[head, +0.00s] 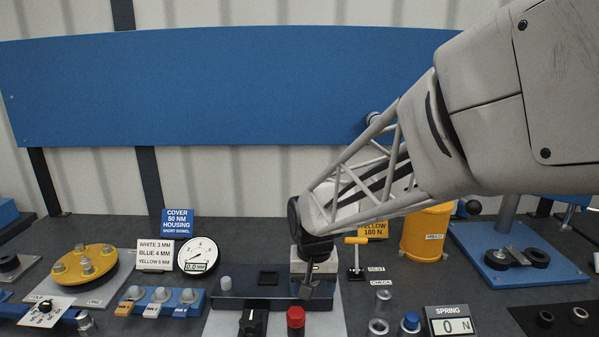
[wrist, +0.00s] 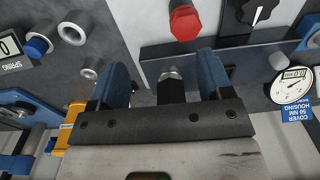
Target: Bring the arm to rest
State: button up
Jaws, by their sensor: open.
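My gripper (head: 312,290) is low over the right part of a dark blue block (head: 245,300) on the bench. The wrist view shows its two blue fingers (wrist: 162,78) apart, so it is open. A dark fitting with a metal top (wrist: 172,74) shows between the fingers. I cannot tell whether the fingers touch it. My arm reaches in from the upper right and hides part of the bench behind it.
A red cap (head: 296,317) and a black knob (head: 253,322) stand just in front of the block. A yellow-handled lever (head: 356,241) and yellow canister (head: 426,233) are to the right. A dial gauge (head: 198,255) stands left. A blue panel (head: 230,85) spans the back.

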jog(key=s+d+r+t, duration=0.1)
jog(key=s+d+r, duration=0.3)
jog(key=s+d, duration=0.4)
jog(key=s+d+r+t, duration=0.1)
jog(key=s+d+r, duration=0.3)
jog(key=s, duration=0.9)
jog(key=d, duration=0.3)
jog(key=shift+s+d+r, duration=0.2)
jog(key=shift+s+d, duration=0.1)
jog(key=shift+d, duration=0.05)
